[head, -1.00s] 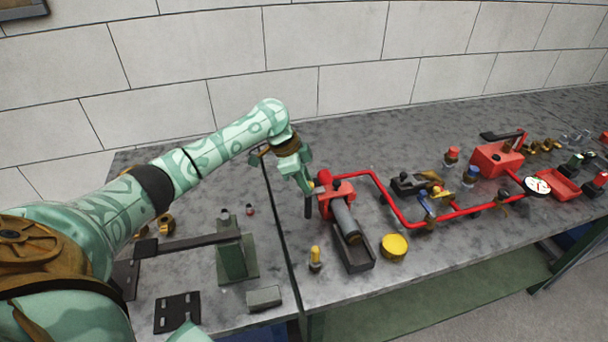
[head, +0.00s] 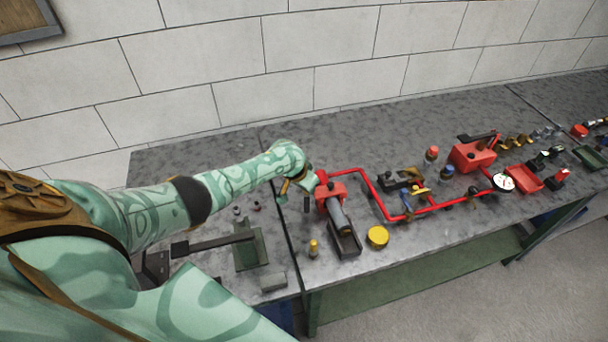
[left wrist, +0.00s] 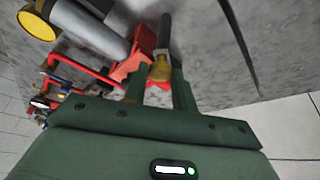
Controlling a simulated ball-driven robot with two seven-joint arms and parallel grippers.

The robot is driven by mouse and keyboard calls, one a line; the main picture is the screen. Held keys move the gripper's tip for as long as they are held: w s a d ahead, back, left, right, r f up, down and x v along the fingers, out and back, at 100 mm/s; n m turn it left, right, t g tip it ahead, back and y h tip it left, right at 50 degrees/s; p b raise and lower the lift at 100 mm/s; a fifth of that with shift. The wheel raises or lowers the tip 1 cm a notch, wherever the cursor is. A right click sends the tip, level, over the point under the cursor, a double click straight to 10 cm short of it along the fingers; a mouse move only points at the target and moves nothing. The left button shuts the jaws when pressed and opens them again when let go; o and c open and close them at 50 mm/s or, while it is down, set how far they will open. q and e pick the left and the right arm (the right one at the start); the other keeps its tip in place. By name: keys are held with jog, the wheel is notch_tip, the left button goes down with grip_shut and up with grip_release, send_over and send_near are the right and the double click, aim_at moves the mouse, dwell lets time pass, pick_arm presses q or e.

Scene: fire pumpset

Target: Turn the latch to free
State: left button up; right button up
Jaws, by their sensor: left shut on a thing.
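The latch shows in the left wrist view as a brass knob (left wrist: 160,67) with a dark rod (left wrist: 165,33) running from it, beside a red body (left wrist: 141,48). My left gripper (left wrist: 159,80) has its green fingers shut on the brass knob. In the head view my left gripper (head: 298,188) is at the left side of the red pump body (head: 331,193), and my wrist and fingers mostly hide the knob. The dark rod (head: 306,204) hangs below the fingers there. My right gripper is not in view.
A grey cylinder (head: 339,218) lies over a dark tray (head: 346,244) in front of the pump body. A yellow cap (head: 377,236), a small brass-topped post (head: 313,248) and red piping (head: 372,190) are close by. A green stand with a long lever (head: 215,243) is at the left.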

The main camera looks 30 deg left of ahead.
pick_arm(q)
jog(key=n+p, duration=0.1)
jog(key=n+y+p, duration=0.1)
jog(key=shift+d+r+n, duration=0.15)
jog(key=shift+d+n, duration=0.05)
jog(key=shift+n, duration=0.2)
jog(key=shift+n+y+p, duration=0.3)
jog(key=shift+n+p, duration=0.2)
jog(key=shift+n, duration=0.2)
jog(key=shift+d+n+y+p, duration=0.1)
jog(key=shift+n+y+p, duration=0.3)
jog(key=shift+n, duration=0.7)
jog(key=shift+g, duration=0.3)
jog(key=o, duration=1)
